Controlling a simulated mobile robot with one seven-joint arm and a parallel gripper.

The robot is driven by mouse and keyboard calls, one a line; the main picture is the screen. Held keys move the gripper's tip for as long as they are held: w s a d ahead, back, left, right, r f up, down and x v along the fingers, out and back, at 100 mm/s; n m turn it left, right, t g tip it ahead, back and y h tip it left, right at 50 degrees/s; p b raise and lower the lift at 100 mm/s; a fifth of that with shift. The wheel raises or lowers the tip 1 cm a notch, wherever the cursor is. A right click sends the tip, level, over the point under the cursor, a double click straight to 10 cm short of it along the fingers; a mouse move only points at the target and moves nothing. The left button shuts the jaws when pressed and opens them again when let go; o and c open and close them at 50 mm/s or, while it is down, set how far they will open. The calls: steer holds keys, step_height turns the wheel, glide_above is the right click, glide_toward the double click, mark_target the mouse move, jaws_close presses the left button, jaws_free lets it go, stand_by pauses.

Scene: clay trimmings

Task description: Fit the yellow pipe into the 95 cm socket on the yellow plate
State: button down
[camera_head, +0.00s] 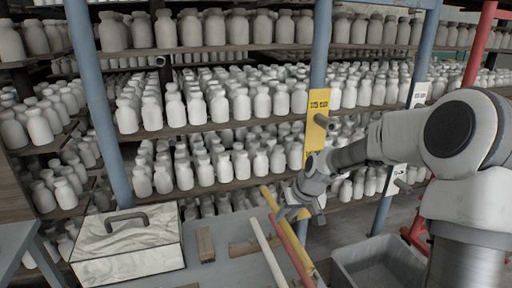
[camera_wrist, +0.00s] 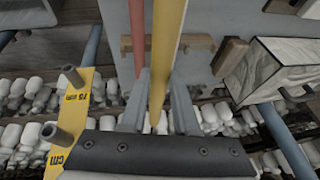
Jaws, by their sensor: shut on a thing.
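The yellow pipe (camera_head: 295,243) slants over the table in the head view; in the wrist view the yellow pipe (camera_wrist: 167,55) runs between my fingers. My gripper (camera_head: 290,214) is shut on it; its fingers also show in the wrist view (camera_wrist: 158,110). I cannot tell whether the pipe still touches its wooden rest. The yellow plate (camera_head: 316,135) is on a blue shelf post, above my gripper, with a grey socket sticking out. In the wrist view the plate (camera_wrist: 76,108) shows two sockets and a "75 cm" label; another label is partly hidden. No 95 cm mark is readable.
A red pipe (camera_head: 291,247) and a white pipe (camera_head: 268,252) lie beside the yellow one. A lidded box (camera_head: 130,262) stands left, a grey bin (camera_head: 350,268) right. White plates (camera_head: 419,95) are on another post. Shelves of pale bottles fill the back.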

steer(key=s+d+f, duration=0.1)
steer(key=s+f, duration=0.1)
steer(key=s, duration=0.2)
steer(key=s+d+f+m+p, duration=0.1)
steer(key=s+f, duration=0.1)
steer(key=s, duration=0.1)
steer(key=s+d+f+m+p, duration=0.1)
steer(key=s+f, duration=0.1)
steer(key=s, duration=0.2)
steer(key=shift+s+d+t+h, duration=0.3)
steer(key=shift+s+d+h, duration=0.05)
steer(key=shift+h, duration=0.05)
steer(key=w+a+r, duration=0.1)
steer(key=w+r, duration=0.1)
steer(key=w, duration=0.1)
steer(key=w+a+r+n+b, duration=0.1)
steer(key=w, duration=0.3)
steer(key=w+a+r+n+b, duration=0.1)
steer(key=w+r, duration=0.1)
steer(key=w, duration=0.2)
steer(key=shift+w+a+r+y, duration=0.1)
steer(key=shift+a+r+y, duration=0.2)
steer(key=shift+y, duration=0.1)
steer(key=shift+w+a+r, duration=0.15)
steer(key=shift+w+r, duration=0.3)
